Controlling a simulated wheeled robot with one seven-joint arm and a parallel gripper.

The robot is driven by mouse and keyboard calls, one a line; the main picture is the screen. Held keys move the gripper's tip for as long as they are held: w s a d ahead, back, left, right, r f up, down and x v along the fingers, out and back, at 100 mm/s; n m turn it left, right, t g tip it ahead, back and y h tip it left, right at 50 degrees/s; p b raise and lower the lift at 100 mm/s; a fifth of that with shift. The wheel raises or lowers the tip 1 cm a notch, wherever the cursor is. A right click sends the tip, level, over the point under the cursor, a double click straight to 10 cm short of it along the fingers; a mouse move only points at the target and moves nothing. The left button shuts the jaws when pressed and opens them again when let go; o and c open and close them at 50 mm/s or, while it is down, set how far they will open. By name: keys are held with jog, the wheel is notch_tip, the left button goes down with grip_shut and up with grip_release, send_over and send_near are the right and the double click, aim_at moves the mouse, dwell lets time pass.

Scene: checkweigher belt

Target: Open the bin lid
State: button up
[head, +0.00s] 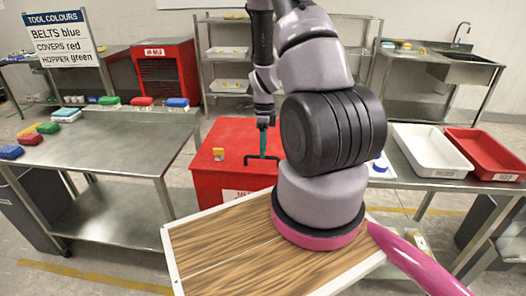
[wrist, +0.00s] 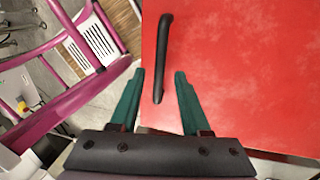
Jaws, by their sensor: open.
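The red bin (head: 225,181) stands in the middle of the head view, beyond the wooden top, with its lid down. A black bar handle (head: 262,158) is on the lid. In the wrist view the red lid (wrist: 240,75) fills the right side, and the black handle (wrist: 161,60) runs down toward my jaws. My gripper (wrist: 158,75) is open, its two green fingers apart on either side of the handle's near end. I cannot tell how deep the handle sits between them. In the head view my gripper (head: 264,140) is just above the handle, partly behind my arm.
A small yellow object (head: 218,154) is on the lid's left part. A steel table (head: 110,135) with coloured brushes stands left. A white tray (head: 425,150) and a red tray (head: 488,152) sit on the right table. A sign (head: 60,38) hangs at back left.

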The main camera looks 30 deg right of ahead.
jog(key=shift+s+a+f, duration=0.1)
jog(key=shift+f, duration=0.45)
grip_shut()
dwell(1.1)
